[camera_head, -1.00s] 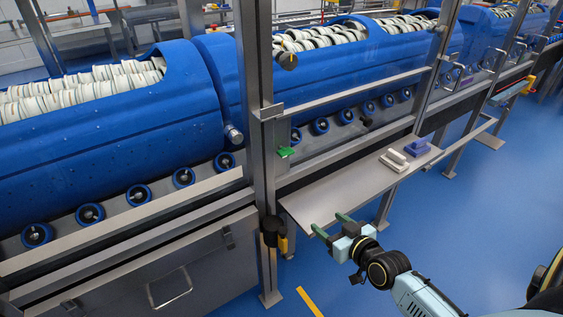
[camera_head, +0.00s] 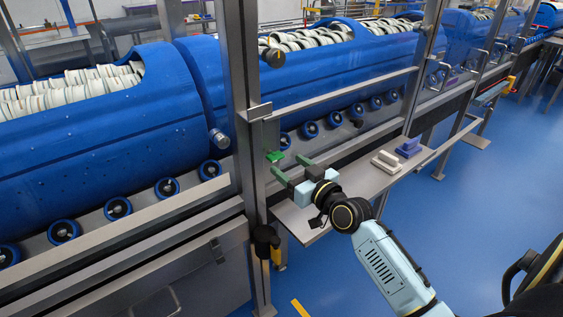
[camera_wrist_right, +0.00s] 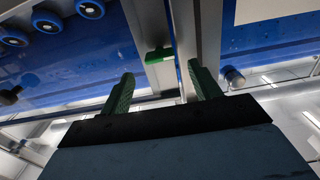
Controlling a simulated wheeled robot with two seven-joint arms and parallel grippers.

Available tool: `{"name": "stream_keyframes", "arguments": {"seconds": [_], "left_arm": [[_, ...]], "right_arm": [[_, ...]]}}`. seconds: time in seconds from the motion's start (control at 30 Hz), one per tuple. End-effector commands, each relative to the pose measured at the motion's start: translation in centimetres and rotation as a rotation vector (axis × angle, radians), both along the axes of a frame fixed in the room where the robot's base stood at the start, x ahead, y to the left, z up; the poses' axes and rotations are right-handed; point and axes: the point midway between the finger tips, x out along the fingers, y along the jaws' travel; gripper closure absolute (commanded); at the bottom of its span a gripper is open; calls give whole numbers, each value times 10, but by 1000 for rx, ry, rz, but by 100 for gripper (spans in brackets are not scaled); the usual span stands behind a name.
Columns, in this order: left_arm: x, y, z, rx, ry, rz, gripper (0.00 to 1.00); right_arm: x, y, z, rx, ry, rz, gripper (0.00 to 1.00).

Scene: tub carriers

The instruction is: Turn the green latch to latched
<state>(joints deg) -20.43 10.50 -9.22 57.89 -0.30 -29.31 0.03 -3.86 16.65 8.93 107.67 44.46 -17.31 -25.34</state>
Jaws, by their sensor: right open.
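The green latch (camera_head: 274,156) is a small green piece on the steel post, just right of it in the head view. In the right wrist view the green latch (camera_wrist_right: 158,55) shows ahead, between the two fingers and a little beyond their tips. My right gripper (camera_head: 291,168) has green fingers and points at the latch from the front right, close to it but apparently apart. In the right wrist view my right gripper (camera_wrist_right: 160,80) is open and empty. My left gripper is not in view.
The steel post (camera_head: 241,130) stands beside the latch. A steel shelf (camera_head: 350,188) below my right gripper bears a white block (camera_head: 387,162) and a purple block (camera_head: 409,148). Blue tubs (camera_head: 90,150) with white rings stand behind.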

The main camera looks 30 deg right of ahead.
Motion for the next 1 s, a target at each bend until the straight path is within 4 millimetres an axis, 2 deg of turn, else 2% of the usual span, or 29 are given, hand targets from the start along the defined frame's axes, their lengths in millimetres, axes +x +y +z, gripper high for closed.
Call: {"name": "stream_keyframes", "arguments": {"seconds": [0.1, 0.3, 0.67, 1.0], "left_arm": [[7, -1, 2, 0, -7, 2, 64], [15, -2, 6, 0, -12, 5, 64], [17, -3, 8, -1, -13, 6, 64], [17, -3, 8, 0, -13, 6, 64]], "right_arm": [[19, 2, 0, 1, -1, 1, 37], [37, 3, -1, 0, 0, 1, 37], [41, 4, 0, 0, 1, 1, 37], [41, 3, 0, 0, 1, 1, 81]]}}
